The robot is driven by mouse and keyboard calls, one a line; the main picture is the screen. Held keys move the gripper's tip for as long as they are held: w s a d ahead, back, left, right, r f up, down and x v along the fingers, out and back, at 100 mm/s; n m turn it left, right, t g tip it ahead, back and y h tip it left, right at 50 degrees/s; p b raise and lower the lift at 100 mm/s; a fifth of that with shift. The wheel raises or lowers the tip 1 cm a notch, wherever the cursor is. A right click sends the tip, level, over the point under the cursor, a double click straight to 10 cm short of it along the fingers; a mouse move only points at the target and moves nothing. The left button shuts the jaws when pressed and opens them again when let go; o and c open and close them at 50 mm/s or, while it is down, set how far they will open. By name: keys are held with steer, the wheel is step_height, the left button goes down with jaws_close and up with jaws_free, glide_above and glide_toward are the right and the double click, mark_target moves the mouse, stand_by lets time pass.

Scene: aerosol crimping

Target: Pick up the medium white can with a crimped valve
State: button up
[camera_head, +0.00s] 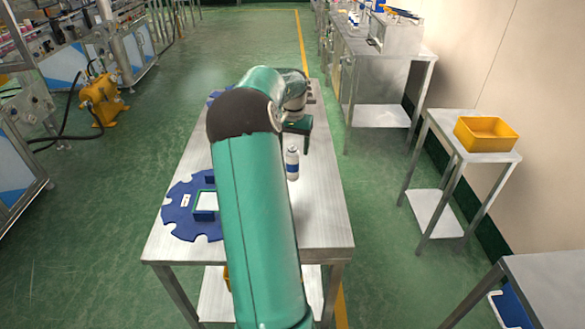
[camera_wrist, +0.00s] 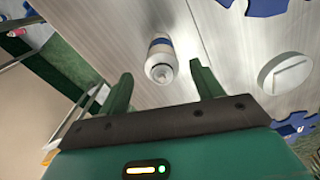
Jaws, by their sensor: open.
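A white can (camera_head: 292,163) with a blue band stands upright on the metal table (camera_head: 318,225), right of my arm in the head view. In the wrist view the can (camera_wrist: 161,62) shows from its valve end, between and beyond the two fingertips. My gripper (camera_wrist: 158,82) is open, with one green finger on each side of the can's line and a gap around it. I see no finger touching the can. In the head view my gripper (camera_head: 298,127) is partly hidden by my arm, just behind the can. The crimp on the valve is too small to tell.
A blue notched disc (camera_head: 178,215) lies on the table's left part. A round white piece (camera_wrist: 285,74) and blue notched parts (camera_wrist: 255,6) show in the wrist view. A side table with a yellow bin (camera_head: 486,134) stands right. The table's front right is clear.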

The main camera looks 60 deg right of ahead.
mark_target(292, 153)
step_height(292, 153, down, 4)
steer(key=shift+w+f, duration=0.1)
steer(key=shift+f, duration=0.1)
steer(key=c, duration=1.3)
steer(key=shift+r, duration=0.55)
step_height(292, 153, up, 2)
steer(key=w+a+r, duration=0.1)
steer(key=w+r, duration=0.2)
steer(key=w, duration=0.1)
steer(key=w+a+r, duration=0.1)
steer(key=w+r, duration=0.2)
steer(key=w, duration=0.2)
steer(key=w+r, duration=0.4)
steer(key=shift+w+a, duration=0.4)
steer(key=shift+s+a, duration=0.1)
